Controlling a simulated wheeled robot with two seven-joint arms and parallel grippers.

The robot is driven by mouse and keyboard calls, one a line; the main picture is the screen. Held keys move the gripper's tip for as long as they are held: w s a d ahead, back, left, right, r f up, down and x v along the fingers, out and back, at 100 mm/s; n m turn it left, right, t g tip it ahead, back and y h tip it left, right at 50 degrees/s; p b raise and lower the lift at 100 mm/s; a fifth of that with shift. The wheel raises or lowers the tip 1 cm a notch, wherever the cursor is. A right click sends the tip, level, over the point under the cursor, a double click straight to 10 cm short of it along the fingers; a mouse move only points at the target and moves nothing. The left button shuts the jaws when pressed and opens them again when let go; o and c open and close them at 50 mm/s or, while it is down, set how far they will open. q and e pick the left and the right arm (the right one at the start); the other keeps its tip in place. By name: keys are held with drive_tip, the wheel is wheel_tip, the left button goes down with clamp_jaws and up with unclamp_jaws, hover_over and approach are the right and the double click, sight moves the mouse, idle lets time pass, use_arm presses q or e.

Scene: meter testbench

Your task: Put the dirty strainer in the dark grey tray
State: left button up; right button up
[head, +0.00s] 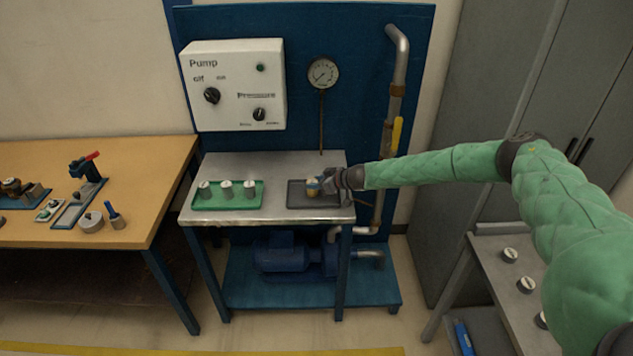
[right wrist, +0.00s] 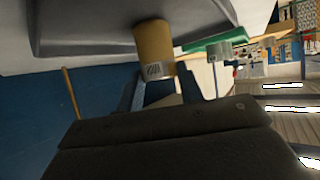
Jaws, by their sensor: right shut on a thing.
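The dirty strainer (head: 313,187) is a small yellowish-brown cylinder at the dark grey tray (head: 318,203) on the metal bench. My right gripper (head: 321,184) is shut on it, reaching in from the right. In the right wrist view the strainer (right wrist: 154,48) shows brown with a small printed label, between the fingers (right wrist: 155,88), and the dark grey tray (right wrist: 90,25) is beside it. I cannot tell whether the strainer touches the tray floor. My left gripper is out of view.
A green tray (head: 228,206) with several grey cylinders stands left of the dark tray. The pump panel (head: 233,85), gauge (head: 323,73) and pipe (head: 396,75) rise behind. A wooden table (head: 120,160) with tools is at left; a side table (head: 490,262) is at right.

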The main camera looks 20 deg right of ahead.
drive_tip(key=shift+f, duration=0.15)
drive_tip(key=o, duration=0.8)
drive_tip(key=shift+o, duration=1.2)
